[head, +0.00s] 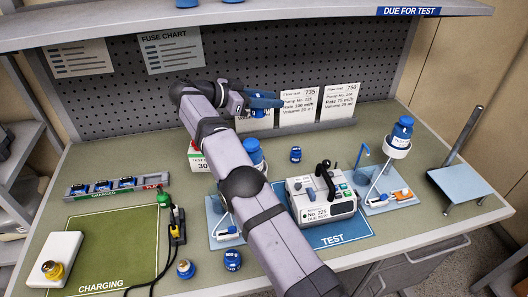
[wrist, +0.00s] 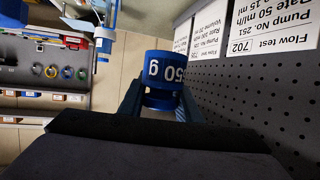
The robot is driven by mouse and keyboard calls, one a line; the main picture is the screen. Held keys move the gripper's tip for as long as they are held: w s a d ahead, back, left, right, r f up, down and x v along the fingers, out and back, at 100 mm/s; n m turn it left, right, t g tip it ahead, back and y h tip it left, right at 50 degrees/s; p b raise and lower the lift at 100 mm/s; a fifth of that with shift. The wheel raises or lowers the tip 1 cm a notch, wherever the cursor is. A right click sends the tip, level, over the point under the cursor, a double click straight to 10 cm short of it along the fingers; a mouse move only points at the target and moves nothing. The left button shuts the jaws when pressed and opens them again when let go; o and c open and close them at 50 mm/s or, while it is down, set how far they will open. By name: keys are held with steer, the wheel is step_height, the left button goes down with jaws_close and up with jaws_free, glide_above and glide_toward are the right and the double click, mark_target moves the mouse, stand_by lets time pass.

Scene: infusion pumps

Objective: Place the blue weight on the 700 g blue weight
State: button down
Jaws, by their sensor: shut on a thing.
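My gripper (head: 264,101) is shut on a blue weight (wrist: 165,72) and holds it in the air near the pegboard. Its label is only partly readable and ends in "50 g". Other blue weights are a large one (head: 402,130) on the right-hand stand's white cup, a large one (head: 251,149) partly behind my arm, and a small one (head: 295,154) on the bench. Another blue weight (head: 232,260), its label seeming to read 500 g, stands at the front. I cannot read a 700 g label on any weight.
A grey pump (head: 322,196) sits on the blue TEST mat (head: 341,233), with infusion stands on either side. A green CHARGING mat (head: 112,235) is at left. A raised metal platform (head: 459,185) is at right. Flow-test cards (head: 300,104) hang behind my gripper.

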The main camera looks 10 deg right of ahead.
step_height(320, 180, down, 17)
steer(key=b, duration=0.1)
stand_by(0.8)
steer(key=shift+f, duration=0.15)
steer(key=c, duration=1.6)
jaws_free()
steer(key=shift+f, duration=0.1)
steer(key=o, duration=0.3)
steer(key=b+v, duration=0.2)
steer(key=v, duration=0.5)
steer(key=shift+a+r, duration=0.2)
steer(key=shift+a, duration=0.1)
